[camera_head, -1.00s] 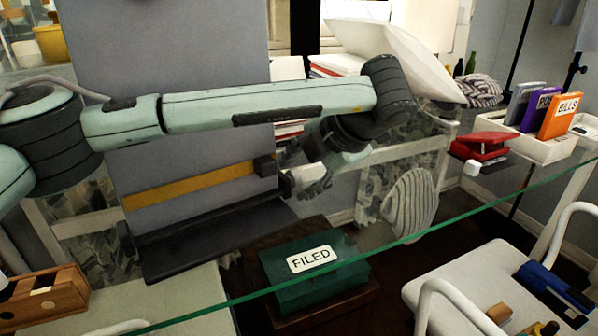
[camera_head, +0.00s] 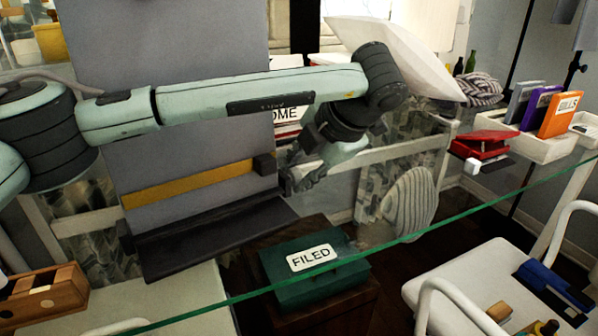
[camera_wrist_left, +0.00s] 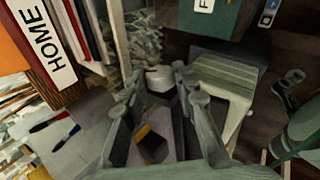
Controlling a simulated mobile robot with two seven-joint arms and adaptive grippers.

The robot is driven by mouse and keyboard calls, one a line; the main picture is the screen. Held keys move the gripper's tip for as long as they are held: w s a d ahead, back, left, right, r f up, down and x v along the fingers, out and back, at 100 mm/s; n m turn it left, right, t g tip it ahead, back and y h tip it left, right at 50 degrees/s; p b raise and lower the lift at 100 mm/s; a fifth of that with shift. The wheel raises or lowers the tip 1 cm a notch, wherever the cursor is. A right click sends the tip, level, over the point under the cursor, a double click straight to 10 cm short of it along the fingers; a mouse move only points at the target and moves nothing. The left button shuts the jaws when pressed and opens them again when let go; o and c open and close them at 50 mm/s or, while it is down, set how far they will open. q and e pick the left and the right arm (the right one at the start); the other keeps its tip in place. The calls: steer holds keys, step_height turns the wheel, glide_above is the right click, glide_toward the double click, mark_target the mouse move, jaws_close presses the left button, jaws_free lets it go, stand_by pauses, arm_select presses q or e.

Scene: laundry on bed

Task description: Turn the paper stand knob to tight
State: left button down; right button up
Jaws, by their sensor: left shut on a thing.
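The paper stand (camera_head: 175,95) is a large grey board with a yellow strip (camera_head: 190,184) across it and a black ledge (camera_head: 215,235) below. A dark block (camera_head: 264,165) sits at the strip's right end. My left gripper (camera_head: 289,182) is at the stand's right edge, just below that block. In the left wrist view, my left gripper's fingers (camera_wrist_left: 158,82) are close around a pale, rounded knob (camera_wrist_left: 160,76). The fingers hide part of the knob, and its tight or loose setting cannot be read. My right gripper is not in view.
A green box marked FILED (camera_head: 315,275) sits below right of the stand. A glass edge (camera_head: 400,242) crosses the foreground. A white tray (camera_head: 545,150) with upright folders and a red desk tool (camera_head: 485,147) are at right. A HOME binder (camera_wrist_left: 45,45) is close by.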

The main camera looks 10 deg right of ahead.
arm_select(q)
steer(key=shift+w+a+r+g+h, duration=0.15)
steer(key=shift+g+h, duration=0.15)
steer(key=shift+g, duration=0.7)
steer(key=shift+g+p, duration=0.3)
steer(key=shift+w+r+g+h+p, duration=0.1)
steer(key=shift+w+g+h+p, duration=0.1)
steer(key=shift+g+h+p, duration=0.55)
steer(key=shift+g, duration=0.65)
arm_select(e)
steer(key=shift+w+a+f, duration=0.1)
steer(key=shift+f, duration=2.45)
arm_select(q)
steer(key=c, duration=1.2)
jaws_free()
